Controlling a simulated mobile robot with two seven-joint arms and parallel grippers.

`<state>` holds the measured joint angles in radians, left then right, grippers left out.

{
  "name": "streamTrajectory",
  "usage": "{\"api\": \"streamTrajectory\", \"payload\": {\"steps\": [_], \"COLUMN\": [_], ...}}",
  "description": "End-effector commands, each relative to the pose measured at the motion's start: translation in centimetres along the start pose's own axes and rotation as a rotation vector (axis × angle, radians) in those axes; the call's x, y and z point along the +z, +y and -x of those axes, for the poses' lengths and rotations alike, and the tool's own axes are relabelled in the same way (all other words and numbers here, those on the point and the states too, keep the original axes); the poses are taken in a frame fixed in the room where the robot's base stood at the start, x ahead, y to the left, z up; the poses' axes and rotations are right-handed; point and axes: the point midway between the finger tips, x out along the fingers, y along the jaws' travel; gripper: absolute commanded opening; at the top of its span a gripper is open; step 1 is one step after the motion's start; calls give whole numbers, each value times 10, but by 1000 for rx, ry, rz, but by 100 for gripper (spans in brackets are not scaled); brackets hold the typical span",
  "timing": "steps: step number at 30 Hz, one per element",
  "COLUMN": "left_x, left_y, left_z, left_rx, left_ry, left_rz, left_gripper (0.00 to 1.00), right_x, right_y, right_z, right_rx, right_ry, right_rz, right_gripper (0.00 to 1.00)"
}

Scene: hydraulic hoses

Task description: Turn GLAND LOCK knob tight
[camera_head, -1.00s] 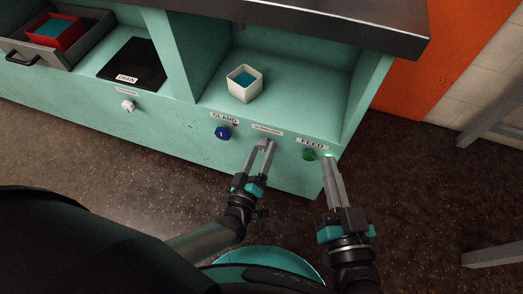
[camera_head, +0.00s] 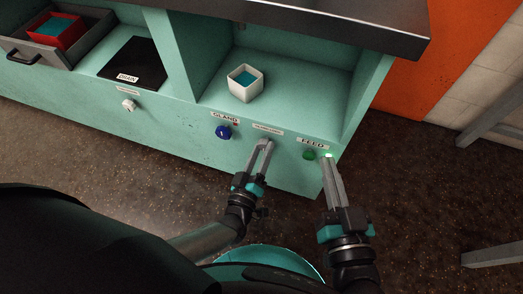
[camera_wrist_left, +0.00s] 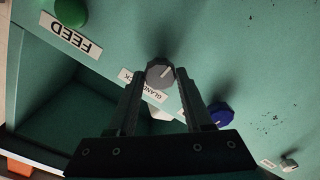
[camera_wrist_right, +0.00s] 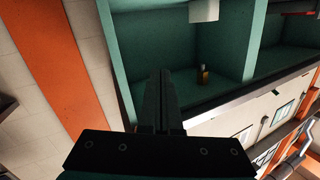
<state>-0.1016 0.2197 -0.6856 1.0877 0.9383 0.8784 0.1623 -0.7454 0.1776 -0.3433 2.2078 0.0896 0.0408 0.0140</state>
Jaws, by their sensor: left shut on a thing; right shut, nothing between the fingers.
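The GLAND LOCK knob (camera_wrist_left: 160,72) is a round grey knob with a pale pointer line, seen in the left wrist view on the green panel. Its label (camera_wrist_left: 143,86) is partly hidden by a finger. My left gripper (camera_head: 266,143) is shut on this knob, one finger on each side; the left wrist view shows the fingers (camera_wrist_left: 160,78) at its sides. In the head view the fingertips mostly cover the knob. My right gripper (camera_head: 327,158) is shut and empty, in front of the panel's right end, right of the FEED button. Its closed fingers (camera_wrist_right: 160,75) also show in the right wrist view.
A blue GLAND knob (camera_head: 223,132) is left of my left gripper. The green FEED button (camera_head: 309,155) lies between the grippers. A white knob (camera_head: 128,105) is further left. A white box (camera_head: 245,84) stands on the shelf below the overhanging counter (camera_head: 330,25).

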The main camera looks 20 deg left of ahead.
Motion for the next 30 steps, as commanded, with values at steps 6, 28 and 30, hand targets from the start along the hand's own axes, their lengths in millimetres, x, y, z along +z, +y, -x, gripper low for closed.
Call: {"api": "streamTrajectory", "payload": {"steps": [6, 28, 30], "left_x": [0, 0, 0], "left_y": [1, 0, 1], "left_z": [0, 0, 0], "left_rx": [-3, -3, -2], "left_ry": [0, -2, -2], "left_rz": [-121, -802, -868], "left_gripper": [0, 0, 0], "right_x": [0, 15, 15], "right_y": [8, 34, 36], "right_z": [-4, -2, -1], "right_rx": [17, 83, 88], "right_ry": [-76, -374, -392], "right_rz": [22, 79, 82], "right_gripper": [0, 0, 0]}}
